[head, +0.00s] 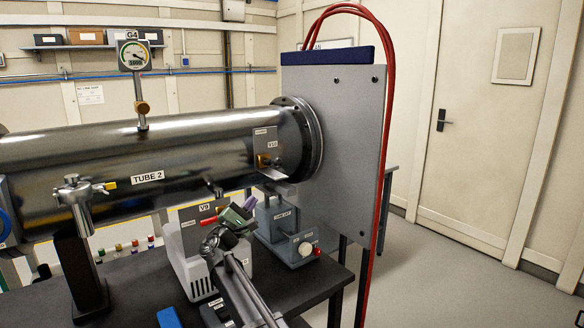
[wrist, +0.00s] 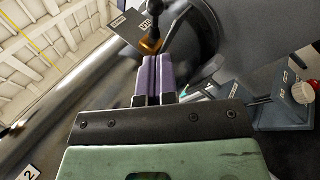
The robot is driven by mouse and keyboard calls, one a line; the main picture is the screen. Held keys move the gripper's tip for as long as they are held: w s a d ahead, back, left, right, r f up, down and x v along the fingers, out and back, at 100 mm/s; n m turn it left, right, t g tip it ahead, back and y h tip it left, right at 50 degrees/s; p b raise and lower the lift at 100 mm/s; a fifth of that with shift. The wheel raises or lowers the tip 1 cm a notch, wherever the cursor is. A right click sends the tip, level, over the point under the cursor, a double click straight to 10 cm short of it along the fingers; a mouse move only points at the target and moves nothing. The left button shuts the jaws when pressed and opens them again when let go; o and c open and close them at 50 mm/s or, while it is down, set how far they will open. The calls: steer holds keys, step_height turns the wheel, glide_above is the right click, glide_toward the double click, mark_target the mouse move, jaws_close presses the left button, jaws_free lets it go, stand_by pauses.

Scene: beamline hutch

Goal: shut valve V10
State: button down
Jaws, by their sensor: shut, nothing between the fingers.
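Valve V10 (head: 263,160) is a small brass valve below a grey tag plate (head: 266,139), near the flange at the right end of Tube 2. In the wrist view its brass body (wrist: 150,44) and a dark round-ended handle (wrist: 155,15) show just beyond my fingertips. My gripper (head: 252,199) has a green body and purple fingers, and is below V10 in the head view. In the wrist view the fingers (wrist: 155,60) are pressed together, empty, and point at the brass body. I cannot tell whether they touch it. The handle's exact angle is unclear.
Valve V9 (head: 209,221) with a red handle is just left of my gripper. A grey-blue box with a knob (head: 305,249) stands to the right on the dark bench. Tube 2 (head: 100,150) and the grey upright panel (head: 345,150) bound the space. Red hoses (head: 385,180) hang beside the panel.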

mark_target(275, 165)
steer(key=shift+s+a+n, duration=0.3)
steer(key=shift+s+a, duration=0.05)
steer(key=shift+a, duration=0.15)
steer(key=p+x, duration=0.6)
steer(key=x, duration=0.7)
steer(key=shift+s+a+r, duration=0.1)
steer(key=shift+r, duration=0.15)
steer(key=shift+w+d+r+p, duration=0.15)
steer(key=shift+w+d+p, duration=0.15)
steer(key=shift+w, duration=0.15)
